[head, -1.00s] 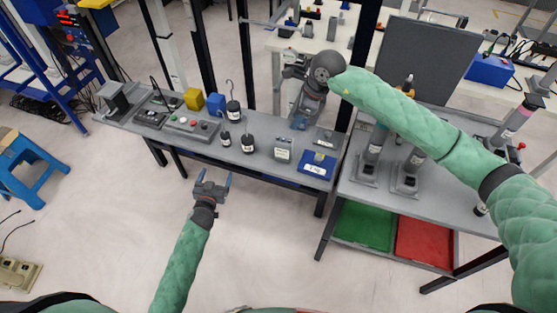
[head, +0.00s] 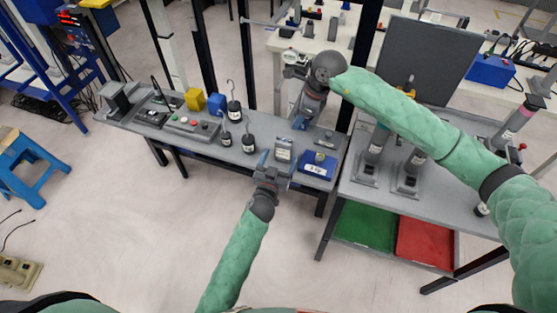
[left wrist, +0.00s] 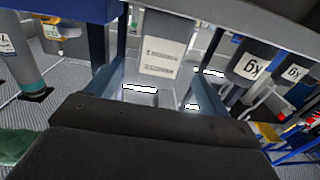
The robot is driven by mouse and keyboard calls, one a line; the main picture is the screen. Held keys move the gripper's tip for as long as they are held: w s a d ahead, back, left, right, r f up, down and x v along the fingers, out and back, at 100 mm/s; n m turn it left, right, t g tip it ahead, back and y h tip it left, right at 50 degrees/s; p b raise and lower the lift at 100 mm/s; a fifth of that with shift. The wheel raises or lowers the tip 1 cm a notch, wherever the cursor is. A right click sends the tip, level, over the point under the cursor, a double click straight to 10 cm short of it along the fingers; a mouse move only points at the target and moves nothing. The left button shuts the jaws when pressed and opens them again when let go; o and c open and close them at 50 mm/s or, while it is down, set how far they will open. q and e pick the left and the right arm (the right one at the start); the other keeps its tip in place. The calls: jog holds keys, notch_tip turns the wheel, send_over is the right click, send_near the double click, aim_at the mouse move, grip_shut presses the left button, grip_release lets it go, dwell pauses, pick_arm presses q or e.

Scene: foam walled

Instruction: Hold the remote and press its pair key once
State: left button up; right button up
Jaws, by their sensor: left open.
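A small upright grey block with a pale label (head: 284,150) stands at the bench's front edge. A small dark flat piece with a light mark (head: 326,137) lies behind and right of it. I cannot tell for certain which is the remote, and no pair key is readable. My left gripper (head: 275,166) is open and empty at the front edge, just in front of the block. In the left wrist view the labelled block (left wrist: 163,45) shows between the blue fingers (left wrist: 152,86). My right gripper (head: 301,122) points down over the bench; its jaw gap is unclear.
The grey bench (head: 185,140) also holds hook weights (head: 249,143), a button box (head: 192,126), a yellow cube (head: 195,98) and a blue tray (head: 318,166). A second table (head: 350,192) stands right, with green (head: 365,226) and red bins (head: 425,243) below. Floor in front is clear.

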aim_at(286, 143)
pick_arm(q)
jog(key=shift+x, duration=3.85)
jog(key=c, duration=1.1)
pick_arm(e)
jog(key=shift+c, duration=0.3)
pick_arm(q)
jog(key=shift+c, duration=0.2)
pick_arm(e)
grip_shut()
